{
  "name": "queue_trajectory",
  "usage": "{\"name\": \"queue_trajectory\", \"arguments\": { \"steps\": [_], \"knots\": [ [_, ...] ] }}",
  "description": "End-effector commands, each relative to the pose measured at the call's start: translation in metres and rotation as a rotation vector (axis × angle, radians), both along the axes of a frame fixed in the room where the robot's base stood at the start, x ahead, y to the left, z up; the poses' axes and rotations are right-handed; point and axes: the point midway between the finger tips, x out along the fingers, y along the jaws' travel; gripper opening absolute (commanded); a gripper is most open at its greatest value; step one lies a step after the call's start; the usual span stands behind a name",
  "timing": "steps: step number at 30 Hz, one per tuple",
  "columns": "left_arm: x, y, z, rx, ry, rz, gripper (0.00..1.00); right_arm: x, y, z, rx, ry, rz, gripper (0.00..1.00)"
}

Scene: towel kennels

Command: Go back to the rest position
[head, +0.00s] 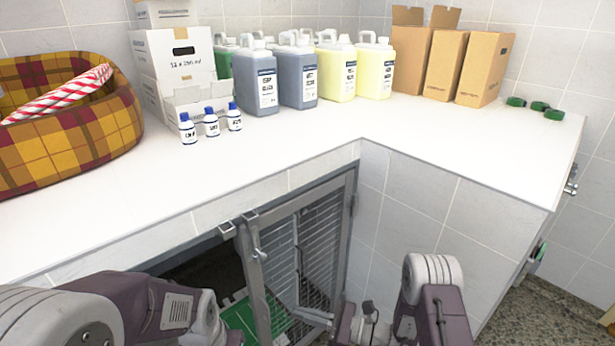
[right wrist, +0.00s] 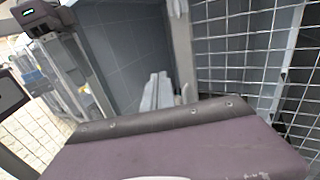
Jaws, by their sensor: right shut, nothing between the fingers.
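My right gripper (head: 300,310) is low in the head view, in front of the wire-mesh kennel door (head: 318,245). Its fingers are shut with nothing between them, and they also show in the right wrist view (right wrist: 162,92). I cannot tell whether they touch the door. The door stands ajar below the counter, with a metal latch (head: 257,245) on its left upright. My left arm (head: 150,305) crosses the lower left of the head view; its gripper is out of view.
The white counter (head: 300,150) turns a corner above the kennel. It bears a plaid bed (head: 75,145), small blue-capped bottles (head: 211,123), large jugs (head: 298,78), white boxes (head: 180,55) and brown cartons (head: 445,65). A green object (head: 240,318) lies inside the dark kennel. Tiled panels flank it at right.

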Motion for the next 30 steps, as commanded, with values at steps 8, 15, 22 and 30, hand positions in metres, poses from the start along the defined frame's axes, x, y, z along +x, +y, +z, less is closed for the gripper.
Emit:
{"name": "queue_trajectory", "arguments": {
  "steps": [8,15,22,30],
  "knots": [
    [0.0,0.0,0.0,0.0,0.0,0.0,0.52,-0.031,0.025,0.121,-0.1,-0.316,0.239,0.0],
    [0.0,0.0,0.0,0.0,0.0,0.0,0.52,-0.158,-0.015,0.101,-0.606,-0.568,0.758,0.0],
    [0.0,0.0,0.0,0.0,0.0,0.0,0.52,-0.186,-0.133,0.047,-1.183,-0.853,1.151,0.0],
    [0.0,0.0,0.043,0.0,0.001,0.0,0.52,-0.141,-0.196,0.072,-1.518,-1.104,1.326,0.0]
  ]
}}
